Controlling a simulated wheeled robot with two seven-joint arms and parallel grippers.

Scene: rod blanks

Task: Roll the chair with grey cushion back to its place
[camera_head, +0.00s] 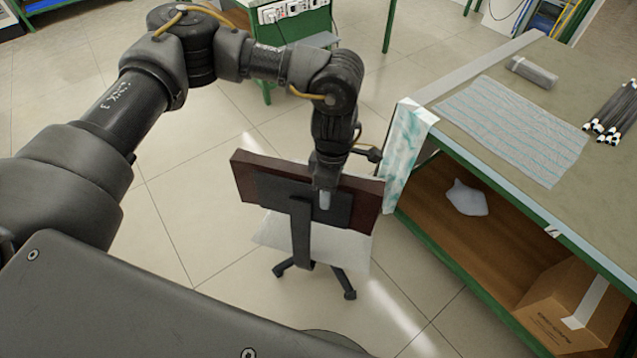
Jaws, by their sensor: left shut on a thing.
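The chair (246,180) stands on the tiled floor in the middle of the view, with its back towards me. Its backrest is dark reddish-brown with a black support bar, the light grey cushion (338,246) shows below it, and black wheeled feet show underneath. My left gripper (324,198) comes down from above and is shut on the top edge of the backrest, right of its middle. The fingertips are partly hidden against the backrest. My right gripper is not in view.
A green-framed workbench (447,143) stands close on the chair's right, bearing a striped cloth (515,130), a grey block (532,72) and several dark rods (612,112). A cardboard box (572,305) and a pale object (466,198) lie on its lower shelf. Floor to the left is clear.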

